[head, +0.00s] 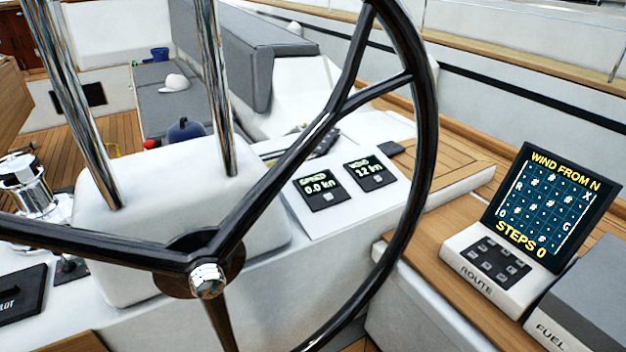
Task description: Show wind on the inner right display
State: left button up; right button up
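Two small dark displays sit on the white sloped console panel, seen through the wheel in the head view. The left one (322,189) reads SPEED 0.0 kn. The right one (369,173) reads WIND with a value that looks like 12 kn. Each has a small key area below its text. Neither of my grippers is in view, so their state does not show.
A large black steering wheel (425,130) with a chrome hub stands in front of the console. Chrome posts (218,90) rise at the left. At the right, a ROUTE unit (490,270) carries a tilted screen (541,205), beside a grey FUEL box (590,300).

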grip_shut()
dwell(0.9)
